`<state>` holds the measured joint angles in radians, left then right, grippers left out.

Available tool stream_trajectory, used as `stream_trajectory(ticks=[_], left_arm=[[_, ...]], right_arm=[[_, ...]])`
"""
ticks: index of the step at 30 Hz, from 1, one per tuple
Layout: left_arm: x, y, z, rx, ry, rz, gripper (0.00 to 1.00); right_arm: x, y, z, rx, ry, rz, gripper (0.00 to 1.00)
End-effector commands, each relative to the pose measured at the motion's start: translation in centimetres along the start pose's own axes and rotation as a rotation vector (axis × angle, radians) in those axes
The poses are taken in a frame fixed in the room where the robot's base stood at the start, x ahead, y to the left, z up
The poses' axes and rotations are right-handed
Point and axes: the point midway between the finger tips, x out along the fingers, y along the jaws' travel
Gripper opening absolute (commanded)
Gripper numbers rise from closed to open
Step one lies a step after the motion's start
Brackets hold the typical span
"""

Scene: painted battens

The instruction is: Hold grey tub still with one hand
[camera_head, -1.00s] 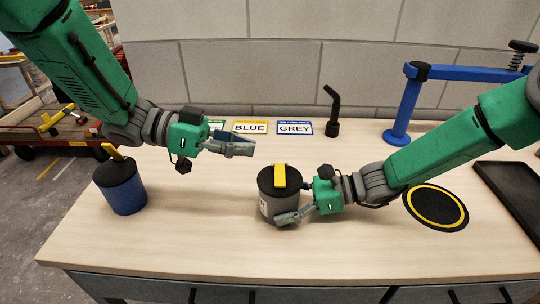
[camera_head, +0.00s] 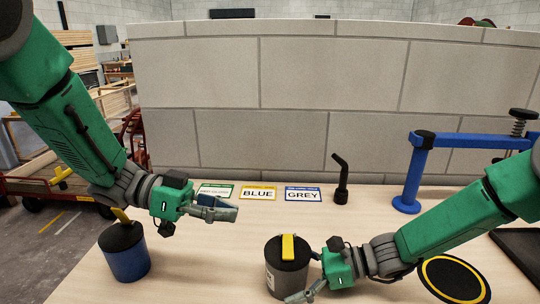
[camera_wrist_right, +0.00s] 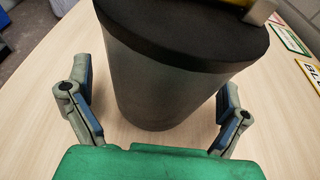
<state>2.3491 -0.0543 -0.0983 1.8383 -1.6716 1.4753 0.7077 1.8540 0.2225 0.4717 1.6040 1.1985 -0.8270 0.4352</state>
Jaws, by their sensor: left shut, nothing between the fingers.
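The grey tub (camera_head: 287,281), with a dark lid and a yellow handle, stands upright on the bench at the lower middle of the head view. It fills the middle of the right wrist view (camera_wrist_right: 165,95). My right gripper (camera_head: 304,277) is open around it, low on its body. In the right wrist view one finger is on each side of the tub, with a visible gap at the left finger; contact at the right finger is unclear. My left gripper (camera_head: 222,210) is shut and empty, in the air up and left of the tub.
A blue tub (camera_head: 127,262) with a dark lid stands at the left. BLUE (camera_head: 258,194) and GREY (camera_head: 303,195) cards lie at the back by a black bent tool (camera_head: 341,180). A blue stand (camera_head: 408,190) and a yellow-ringed black disc (camera_head: 453,279) are at the right.

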Motion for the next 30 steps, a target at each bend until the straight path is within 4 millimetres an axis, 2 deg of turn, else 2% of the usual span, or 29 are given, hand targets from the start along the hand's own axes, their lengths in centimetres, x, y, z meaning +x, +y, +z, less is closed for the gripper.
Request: stream_trajectory(ticks=[7,21,25,30], left_arm=[[0.0,0.0,0.0,0.0,0.0,0.0,0.0],[0.0,0.0,0.0,0.0,0.0,0.0,0.0],[0.0,0.0,0.0,0.0,0.0,0.0,0.0],[0.0,0.0,0.0,0.0,0.0,0.0,0.0]], right_arm=[[-0.9,-0.1,0.0,0.001,0.0,-0.002,0.98],[-10.1,-0.2,-0.1,0.0,-0.001,-0.003,0.98],[-11.4,-0.1,-0.2,0.001,-0.001,-0.001,0.98],[-12.0,-0.1,-0.1,0.001,0.0,0.0,0.98]])
